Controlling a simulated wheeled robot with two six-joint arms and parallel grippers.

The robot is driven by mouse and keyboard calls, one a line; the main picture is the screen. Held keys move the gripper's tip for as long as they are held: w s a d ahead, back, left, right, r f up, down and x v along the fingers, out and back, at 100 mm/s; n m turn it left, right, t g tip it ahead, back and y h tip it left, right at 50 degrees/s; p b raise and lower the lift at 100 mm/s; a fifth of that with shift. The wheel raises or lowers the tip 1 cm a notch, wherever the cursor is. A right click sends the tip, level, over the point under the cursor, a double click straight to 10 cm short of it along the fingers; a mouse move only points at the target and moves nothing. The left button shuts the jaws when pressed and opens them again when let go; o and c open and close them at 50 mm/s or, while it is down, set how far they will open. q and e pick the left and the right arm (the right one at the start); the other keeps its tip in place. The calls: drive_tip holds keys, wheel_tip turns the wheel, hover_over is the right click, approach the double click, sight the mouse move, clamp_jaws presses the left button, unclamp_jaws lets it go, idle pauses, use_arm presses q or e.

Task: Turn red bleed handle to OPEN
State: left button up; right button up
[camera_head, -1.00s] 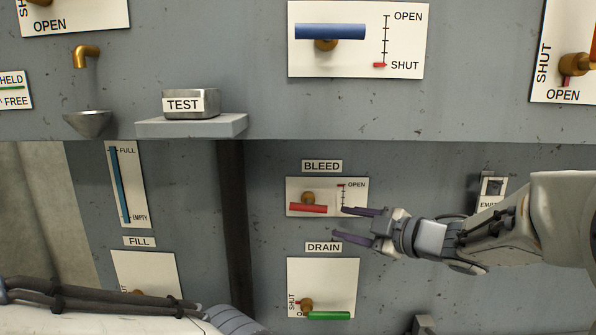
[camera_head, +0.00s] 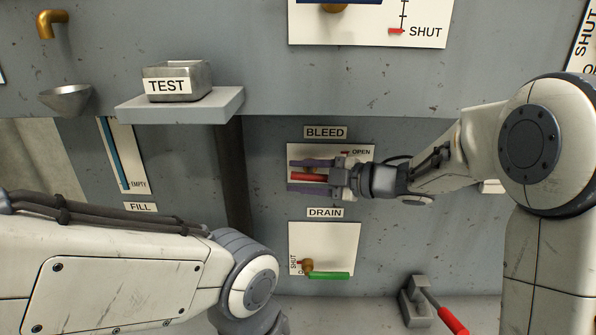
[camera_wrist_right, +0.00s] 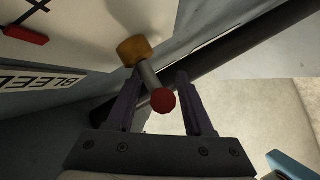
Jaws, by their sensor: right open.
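The red bleed handle (camera_head: 309,177) lies level in front of the white plate (camera_head: 365,165) under the BLEED label (camera_head: 325,132). My right gripper (camera_head: 291,176) is open, with one purple finger above the handle and one below it. In the right wrist view the handle's red round end (camera_wrist_right: 163,101) and grey stem sit between the open fingers (camera_wrist_right: 157,78), with a gap to the right finger. The brass hub (camera_wrist_right: 134,50) shows behind. A small red mark (camera_head: 346,153) is beside the word OPEN. My gripper hides most of the scale. My left gripper is out of view.
Below is the DRAIN plate (camera_head: 340,240) with a green handle (camera_head: 328,276). A shelf (camera_head: 205,106) with the TEST box (camera_head: 182,80) juts out at upper left. A dark post (camera_head: 230,170) stands left of the plates. A red-gripped lever (camera_head: 453,320) rises at lower right.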

drive_tip(key=shift+w+a+f, duration=0.1)
drive_tip(key=shift+a, duration=0.2)
clamp_jaws()
drive_tip(key=shift+h+p, duration=0.3)
drive_tip(key=shift+p, duration=0.35)
drive_tip(key=shift+f, duration=0.1)
drive_tip(key=shift+f+n, duration=0.2)
drive_tip(key=shift+n, duration=0.1)
unclamp_jaws()
drive_tip(key=shift+f, duration=0.1)
